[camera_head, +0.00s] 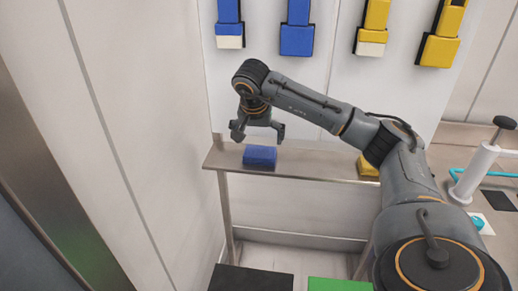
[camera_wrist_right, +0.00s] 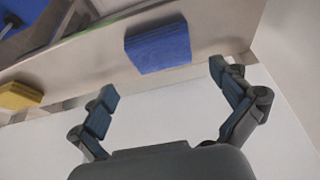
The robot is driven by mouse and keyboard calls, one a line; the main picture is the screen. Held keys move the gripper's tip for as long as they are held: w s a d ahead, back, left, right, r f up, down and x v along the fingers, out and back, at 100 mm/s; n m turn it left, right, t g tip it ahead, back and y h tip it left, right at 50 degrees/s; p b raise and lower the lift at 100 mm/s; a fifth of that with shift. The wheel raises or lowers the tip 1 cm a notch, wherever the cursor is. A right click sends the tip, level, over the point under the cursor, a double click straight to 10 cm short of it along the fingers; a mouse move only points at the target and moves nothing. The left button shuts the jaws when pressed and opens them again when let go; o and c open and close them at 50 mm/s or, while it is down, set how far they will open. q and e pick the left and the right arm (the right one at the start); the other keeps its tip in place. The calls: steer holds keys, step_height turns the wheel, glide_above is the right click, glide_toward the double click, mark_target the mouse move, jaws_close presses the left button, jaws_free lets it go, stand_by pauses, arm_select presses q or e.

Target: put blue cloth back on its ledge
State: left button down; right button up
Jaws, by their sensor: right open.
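The blue cloth (camera_head: 260,157) is a folded block lying on the metal ledge (camera_head: 310,166), toward its left end. It also shows in the right wrist view (camera_wrist_right: 158,46), beyond the fingers. My right gripper (camera_head: 258,133) is open and empty, just above and behind the cloth in the head view. In the right wrist view the two fingers (camera_wrist_right: 165,85) are spread wide, with the cloth past their tips and apart from them. My left gripper is in neither view.
A yellow cloth (camera_head: 368,166) lies farther right on the ledge, partly hidden by my right arm. Blue holders (camera_head: 297,38) and yellow holders (camera_head: 439,50) hang on the wall above. A black mat (camera_head: 250,279) and green mat (camera_head: 338,285) lie below. A white pump-like tool (camera_head: 475,170) stands at right.

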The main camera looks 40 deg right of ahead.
steer(key=v, duration=0.5)
steer(key=shift+s+a+r, duration=0.1)
steer(key=shift+r, duration=0.25)
steer(key=shift+f, duration=0.1)
